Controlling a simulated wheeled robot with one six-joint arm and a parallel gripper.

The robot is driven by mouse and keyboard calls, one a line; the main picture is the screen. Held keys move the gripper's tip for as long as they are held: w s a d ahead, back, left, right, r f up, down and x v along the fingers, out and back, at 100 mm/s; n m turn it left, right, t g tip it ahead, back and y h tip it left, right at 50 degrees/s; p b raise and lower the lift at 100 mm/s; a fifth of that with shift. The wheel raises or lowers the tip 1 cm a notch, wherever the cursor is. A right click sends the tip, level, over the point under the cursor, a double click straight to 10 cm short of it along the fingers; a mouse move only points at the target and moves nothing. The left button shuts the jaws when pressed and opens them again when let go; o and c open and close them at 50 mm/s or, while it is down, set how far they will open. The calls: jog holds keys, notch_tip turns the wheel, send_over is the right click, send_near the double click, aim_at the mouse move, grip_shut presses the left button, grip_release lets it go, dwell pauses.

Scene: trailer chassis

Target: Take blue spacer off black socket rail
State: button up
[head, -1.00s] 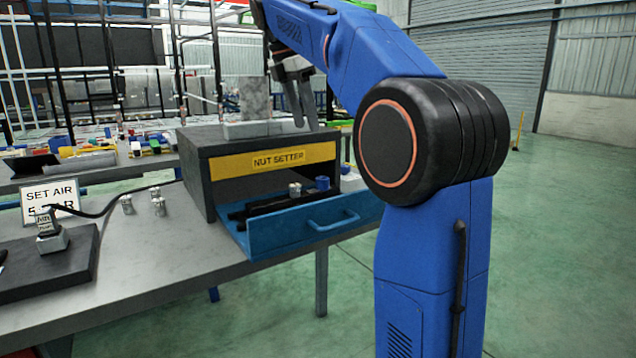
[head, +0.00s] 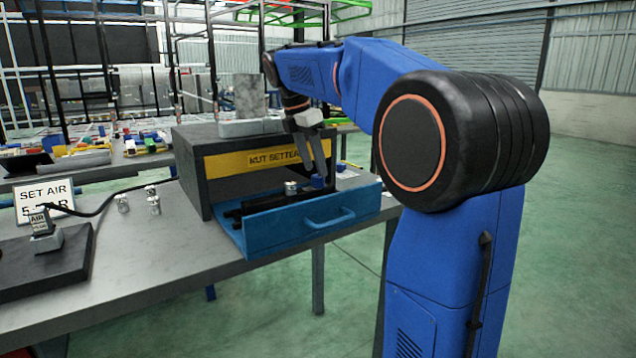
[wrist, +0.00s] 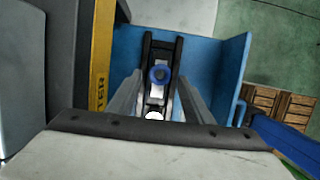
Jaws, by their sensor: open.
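The blue spacer (head: 317,181) is a small ring in the open blue drawer (head: 290,229). In the wrist view the blue spacer (wrist: 159,74) sits on the black socket rail (wrist: 163,45), near its far end. A silver socket (head: 291,187) stands beside it on the rail, and the black socket rail (head: 262,207) lies along the drawer. My gripper (head: 318,172) is open above the drawer, its fingertips close to the spacer. In the wrist view the two fingers of my gripper (wrist: 160,85) stand either side of the rail. Whether they touch the spacer cannot be told.
The grey cabinet (head: 190,165) with the yellow NUT SETTER label (head: 265,159) stands behind the drawer. A grey block (head: 250,127) rests on its top. The drawer handle (head: 330,219) sticks out in front.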

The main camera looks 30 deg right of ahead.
aim_at(318, 181)
jog(key=shift+x, duration=1.55)
grip_shut()
jog(key=shift+r, duration=0.1)
